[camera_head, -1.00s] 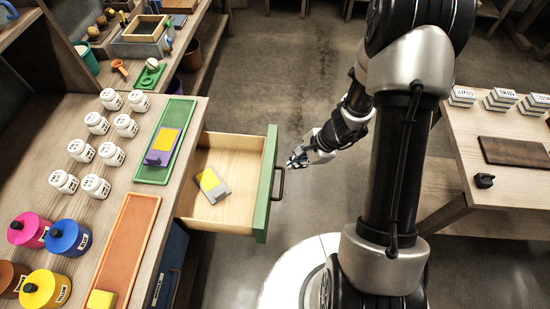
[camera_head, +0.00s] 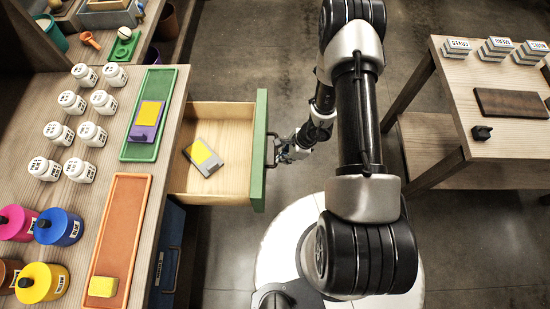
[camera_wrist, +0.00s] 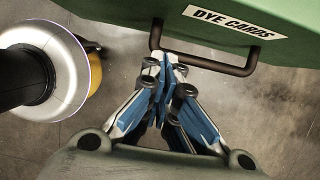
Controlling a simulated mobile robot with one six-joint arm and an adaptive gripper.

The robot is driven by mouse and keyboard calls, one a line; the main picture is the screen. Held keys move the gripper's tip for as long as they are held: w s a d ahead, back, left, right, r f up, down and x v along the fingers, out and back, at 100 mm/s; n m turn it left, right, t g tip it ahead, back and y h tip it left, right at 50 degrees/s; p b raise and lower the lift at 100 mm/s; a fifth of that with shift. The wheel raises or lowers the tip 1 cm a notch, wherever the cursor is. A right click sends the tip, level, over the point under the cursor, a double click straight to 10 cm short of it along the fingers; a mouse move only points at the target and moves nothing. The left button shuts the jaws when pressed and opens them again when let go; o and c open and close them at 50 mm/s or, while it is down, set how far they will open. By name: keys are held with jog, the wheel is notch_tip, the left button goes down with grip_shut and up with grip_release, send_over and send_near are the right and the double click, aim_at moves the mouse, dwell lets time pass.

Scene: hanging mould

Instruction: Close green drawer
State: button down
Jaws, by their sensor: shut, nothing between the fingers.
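The green drawer is pulled out of the workbench, with its green front (camera_head: 259,150) to the right and a dark bar handle (camera_head: 271,150) on it. Inside its wooden tray lies a grey card with a yellow patch (camera_head: 203,156). In the wrist view, the green front (camera_wrist: 240,15) carries a label reading "DYE CARDS" (camera_wrist: 234,21) above the dark handle (camera_wrist: 205,62). My gripper (camera_wrist: 166,62) is shut and empty, its tips at the handle near its left end. In the head view my gripper (camera_head: 281,150) is beside the handle; I cannot tell whether they touch.
The bench top (camera_head: 110,180) holds several white jars, coloured pots, a green tray (camera_head: 147,145) and an orange tray (camera_head: 122,225). A blue drawer (camera_head: 165,257) sits below, closer to the front. A second table (camera_head: 470,90) stands at the right. Open floor lies between.

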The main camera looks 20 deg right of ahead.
aim_at(275, 163)
jog(key=shift+w+a+r, duration=0.1)
jog(key=shift+w+a, duration=0.2)
jog(key=shift+a, duration=0.5)
jog(key=shift+w+a+r, duration=0.1)
jog(key=shift+w+a, duration=0.2)
jog(key=shift+a, duration=0.5)
